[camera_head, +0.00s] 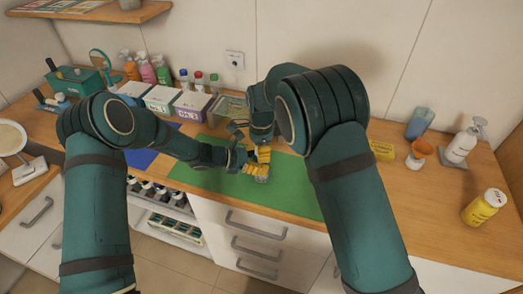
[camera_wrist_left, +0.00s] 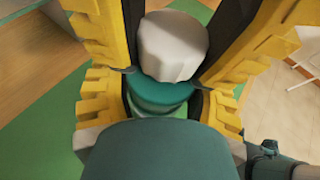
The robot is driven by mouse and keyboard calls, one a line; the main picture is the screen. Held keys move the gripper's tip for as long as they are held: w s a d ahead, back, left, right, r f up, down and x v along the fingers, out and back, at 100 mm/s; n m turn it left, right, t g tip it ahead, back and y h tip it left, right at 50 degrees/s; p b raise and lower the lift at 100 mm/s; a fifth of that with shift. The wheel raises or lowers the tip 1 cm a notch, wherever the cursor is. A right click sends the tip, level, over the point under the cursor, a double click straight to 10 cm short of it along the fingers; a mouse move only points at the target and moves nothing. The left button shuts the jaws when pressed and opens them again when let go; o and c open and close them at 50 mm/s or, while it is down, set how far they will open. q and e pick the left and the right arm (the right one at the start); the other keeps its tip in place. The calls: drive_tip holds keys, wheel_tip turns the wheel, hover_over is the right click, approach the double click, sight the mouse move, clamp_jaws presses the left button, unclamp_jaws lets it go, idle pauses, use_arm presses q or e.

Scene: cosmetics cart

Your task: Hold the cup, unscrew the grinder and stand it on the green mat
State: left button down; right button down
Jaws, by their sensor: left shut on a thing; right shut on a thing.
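A small pale grey cup (camera_head: 262,179) shows just below the yellow fingers, over the green mat (camera_head: 290,197). My left gripper (camera_head: 252,168) comes in from the left, low and nearly level, and is shut on the cup. My right gripper (camera_head: 263,153) points down from above, close against the left one, and is shut on the grinder, which the fingers mostly hide. In the left wrist view, a white faceted piece (camera_wrist_left: 173,47) sits above a teal round part (camera_wrist_left: 162,92) between yellow fingers; I cannot tell whether it belongs to the cup or the grinder.
Labelled boxes (camera_head: 193,105) and bottles stand behind the mat. A blue mat (camera_head: 141,159) lies left. The green mat's right part is partly hidden by my right arm.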

idle(0.5)
drive_tip(key=c, duration=0.6)
unclamp_jaws()
wheel_tip(320, 180, up, 4)
drive_tip(key=shift+r, duration=0.2)
drive_tip(key=shift+o, duration=1)
drive_tip(key=shift+r, duration=0.35)
wheel_tip(320, 180, up, 6)
drive_tip(key=r, duration=0.1)
wheel_tip(320, 180, down, 12)
drive_tip(key=shift+f, duration=0.15)
